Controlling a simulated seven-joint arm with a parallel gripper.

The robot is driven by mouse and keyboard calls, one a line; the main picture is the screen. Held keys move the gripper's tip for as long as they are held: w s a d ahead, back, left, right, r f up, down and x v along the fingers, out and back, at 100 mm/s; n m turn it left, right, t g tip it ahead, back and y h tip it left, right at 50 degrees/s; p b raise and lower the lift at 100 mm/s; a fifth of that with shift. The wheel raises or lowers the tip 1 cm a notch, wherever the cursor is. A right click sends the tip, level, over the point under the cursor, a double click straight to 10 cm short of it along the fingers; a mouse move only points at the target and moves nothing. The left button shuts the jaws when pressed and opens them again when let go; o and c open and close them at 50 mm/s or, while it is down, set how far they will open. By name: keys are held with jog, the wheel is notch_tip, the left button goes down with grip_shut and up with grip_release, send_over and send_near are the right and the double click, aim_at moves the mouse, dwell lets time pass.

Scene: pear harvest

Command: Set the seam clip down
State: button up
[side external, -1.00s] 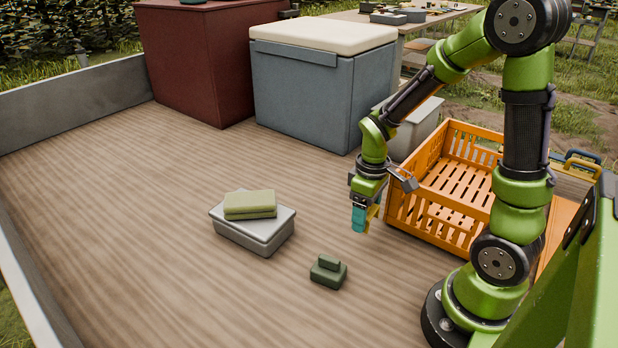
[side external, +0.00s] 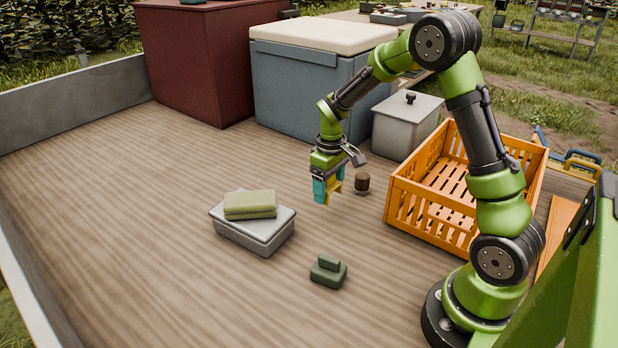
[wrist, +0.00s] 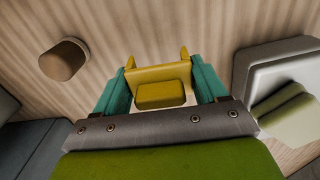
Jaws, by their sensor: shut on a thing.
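My gripper (side external: 328,190) hangs above the wooden deck, between the grey box and the orange crate, pointing down. Its teal fingers are shut on a yellow seam clip (side external: 336,184). In the wrist view the seam clip (wrist: 160,80) sits between the two teal fingers (wrist: 162,88), with two short prongs pointing away from the palm. Clear space shows between the clip and the deck in the side view. Part of the clip is hidden by the near finger there.
A grey box (side external: 255,237) with an olive pad (side external: 250,205) stands left of the gripper. A dark green block (side external: 328,272) sits in front. A brown cylinder (side external: 362,183), a lidded grey bin (side external: 405,130) and an orange crate (side external: 430,210) stand right. The left deck (side external: 110,190) is clear.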

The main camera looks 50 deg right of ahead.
send_over(306, 192)
jog(key=shift+f, duration=2.25)
jog(key=shift+f, duration=0.15)
jog(key=o, duration=1)
